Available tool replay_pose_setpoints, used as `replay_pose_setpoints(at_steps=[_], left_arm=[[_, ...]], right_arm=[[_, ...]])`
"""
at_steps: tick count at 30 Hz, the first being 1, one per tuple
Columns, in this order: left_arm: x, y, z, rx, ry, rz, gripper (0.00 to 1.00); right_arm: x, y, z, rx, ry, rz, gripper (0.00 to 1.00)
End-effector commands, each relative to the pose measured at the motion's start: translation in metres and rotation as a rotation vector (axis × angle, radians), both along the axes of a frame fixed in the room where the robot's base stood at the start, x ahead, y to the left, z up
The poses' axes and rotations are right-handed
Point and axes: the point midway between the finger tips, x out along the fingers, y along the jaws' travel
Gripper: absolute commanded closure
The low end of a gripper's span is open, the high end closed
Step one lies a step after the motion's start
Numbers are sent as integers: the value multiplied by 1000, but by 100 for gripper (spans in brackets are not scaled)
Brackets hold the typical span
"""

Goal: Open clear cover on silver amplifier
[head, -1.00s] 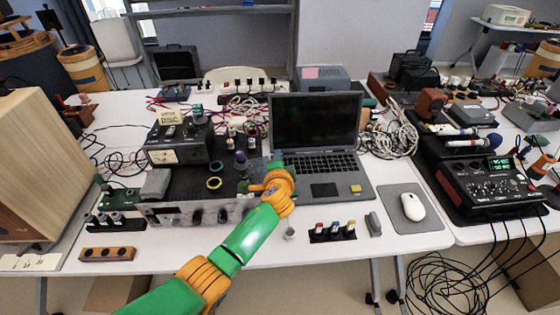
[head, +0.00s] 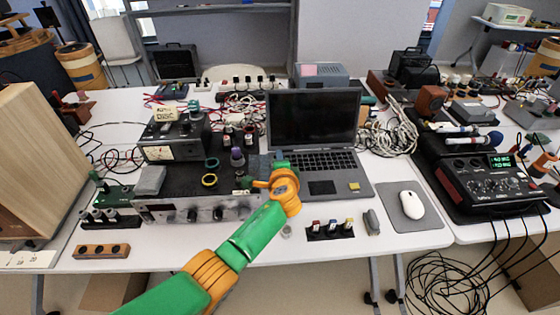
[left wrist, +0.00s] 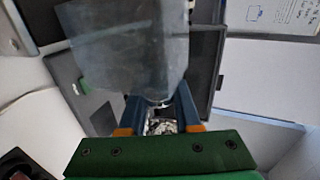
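The silver amplifier (head: 233,213) sits on the white table left of the laptop, with knobs along its front panel and a dark top carrying small objects. A clear, smoky cover (head: 262,165) shows faintly at its right end, beside my left gripper. In the left wrist view the cover (left wrist: 130,50) is a large translucent sheet beyond the fingers, narrowing down toward the fingertips. My left gripper (head: 257,184) is at the amplifier's right front corner. In the left wrist view its two blue fingers (left wrist: 163,98) stand apart with a visible gap; contact with the cover is unclear. My right gripper is not seen.
An open laptop (head: 313,120) stands right of the amplifier. A small connector strip (head: 330,230), a mouse (head: 411,204) and a black recorder (head: 487,185) are to the right. The front table edge is mostly clear.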

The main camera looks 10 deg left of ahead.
Motion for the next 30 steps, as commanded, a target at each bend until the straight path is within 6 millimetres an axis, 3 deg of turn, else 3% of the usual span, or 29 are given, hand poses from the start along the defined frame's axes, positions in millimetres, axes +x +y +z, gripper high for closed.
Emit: replay_pose_setpoints(at_steps=[1, 3, 14, 19, 30], left_arm=[[0, 0, 0, 0, 0, 1, 55], [0, 0, 0, 0, 0, 1, 38], [-3, -1, 2, -1, 0, 0, 38], [-21, -6, 12, -3, 0, 0, 38], [-60, -16, 26, -1, 1, 1, 38]], right_arm=[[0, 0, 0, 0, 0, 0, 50], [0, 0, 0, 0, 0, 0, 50], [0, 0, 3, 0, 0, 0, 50], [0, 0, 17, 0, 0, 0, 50], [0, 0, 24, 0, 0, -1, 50]])
